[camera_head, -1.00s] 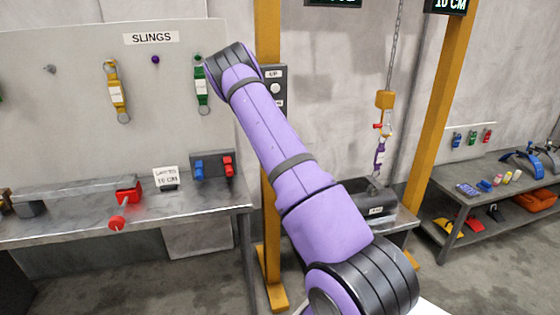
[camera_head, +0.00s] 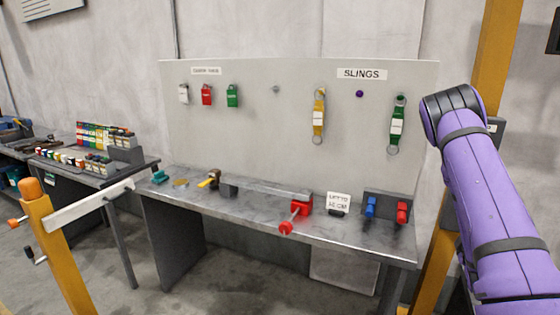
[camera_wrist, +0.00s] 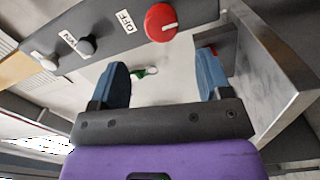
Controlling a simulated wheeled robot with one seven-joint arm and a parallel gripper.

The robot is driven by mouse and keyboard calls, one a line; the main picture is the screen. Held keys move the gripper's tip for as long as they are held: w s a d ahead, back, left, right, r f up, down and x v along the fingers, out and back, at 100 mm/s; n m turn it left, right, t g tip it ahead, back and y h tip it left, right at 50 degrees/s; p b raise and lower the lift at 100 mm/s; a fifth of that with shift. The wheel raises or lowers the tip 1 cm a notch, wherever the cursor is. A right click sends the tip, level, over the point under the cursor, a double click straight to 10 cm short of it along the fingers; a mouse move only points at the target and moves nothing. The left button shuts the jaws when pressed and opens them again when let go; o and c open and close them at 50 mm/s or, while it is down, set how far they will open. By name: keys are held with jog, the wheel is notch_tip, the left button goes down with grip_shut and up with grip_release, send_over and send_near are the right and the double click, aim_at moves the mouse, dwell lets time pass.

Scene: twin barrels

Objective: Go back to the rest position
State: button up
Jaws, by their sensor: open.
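My gripper (camera_wrist: 165,88) shows in the wrist view with its two blue fingers apart and nothing between them. Beyond the fingers is a grey panel (camera_wrist: 115,28) with a red knob (camera_wrist: 161,22), an OFF label and two smaller knobs. In the head view my purple arm rises at the right, and the gripper itself is hidden there. I cannot tell how far the fingers are from the panel, but no contact shows.
A yellow post (camera_head: 497,60) is close behind the arm. An orange-topped barrier (camera_head: 50,240) stands at front left.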

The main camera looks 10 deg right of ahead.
jog(key=w+a+r+m+g+y, duration=0.2)
jog(key=w+a+r+m+g, duration=0.15)
jog(key=a+r+m, duration=0.55)
jog(key=s+a+r+g+y, duration=0.1)
jog(key=s+a+r+y, duration=0.3)
jog(key=a+r, duration=0.65)
jog(key=s+a+r+g+y, duration=0.1)
jog(key=s+a+r, duration=0.2)
jog(key=s+a, duration=0.2)
jog(key=s+a+r+g+y, duration=0.1)
jog(key=s+a+r, duration=0.3)
jog(key=s, duration=0.8)
jog(key=s+a+r+g+y, duration=0.1)
jog(key=s+a+r+g, duration=0.2)
jog(key=s+a, duration=0.3)
jog(key=s, duration=0.3)
jog(key=shift+s+a+r+y, duration=0.15)
jog(key=shift+a+r+y, duration=0.15)
jog(key=shift+a+r, duration=0.1)
